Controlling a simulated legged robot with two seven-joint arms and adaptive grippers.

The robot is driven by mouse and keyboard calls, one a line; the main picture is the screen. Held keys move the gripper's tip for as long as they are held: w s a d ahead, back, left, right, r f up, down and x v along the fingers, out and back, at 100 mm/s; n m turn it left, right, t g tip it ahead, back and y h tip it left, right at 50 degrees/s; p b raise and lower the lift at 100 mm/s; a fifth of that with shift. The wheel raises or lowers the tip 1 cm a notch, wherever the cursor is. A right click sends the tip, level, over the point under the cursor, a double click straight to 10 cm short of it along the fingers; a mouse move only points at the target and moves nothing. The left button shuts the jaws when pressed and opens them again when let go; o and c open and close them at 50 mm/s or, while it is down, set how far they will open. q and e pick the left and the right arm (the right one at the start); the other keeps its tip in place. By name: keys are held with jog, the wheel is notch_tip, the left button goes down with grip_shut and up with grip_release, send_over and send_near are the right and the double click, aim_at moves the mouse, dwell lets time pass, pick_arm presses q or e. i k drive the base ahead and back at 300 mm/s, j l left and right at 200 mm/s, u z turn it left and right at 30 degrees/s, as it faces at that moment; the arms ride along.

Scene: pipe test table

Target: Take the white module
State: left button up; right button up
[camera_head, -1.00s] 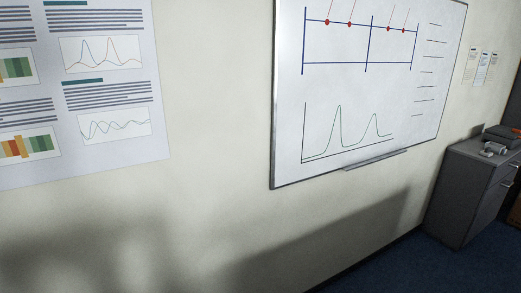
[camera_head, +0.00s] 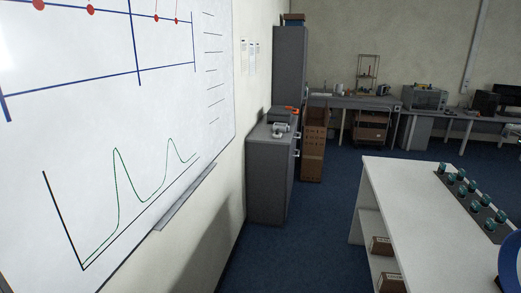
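I cannot make out a white module for certain in the head view. A small light grey-white device (camera_head: 279,130) lies on top of a grey cabinet, but it is too small to identify. A white table (camera_head: 410,205) stands at the right, with a dark strip (camera_head: 484,212) carrying several teal-topped cylindrical parts (camera_head: 461,187). Part of a blue curved object (camera_head: 510,265) shows at the right edge. Neither of my grippers is in view.
A whiteboard (camera_head: 120,120) hangs on the left wall. The grey cabinet (camera_head: 268,185) stands along that wall, with a tall locker (camera_head: 290,65) behind it. Brown boxes (camera_head: 388,283) sit on the table's lower shelf. Blue floor (camera_head: 305,235) is clear between cabinet and table.

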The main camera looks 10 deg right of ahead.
aim_at(277, 135)
jog(key=i+l+z, duration=0.15)
jog(key=i+z, duration=0.15)
jog(key=i, duration=0.75)
jog(key=i+z, duration=0.35)
jog(key=i, duration=0.75)
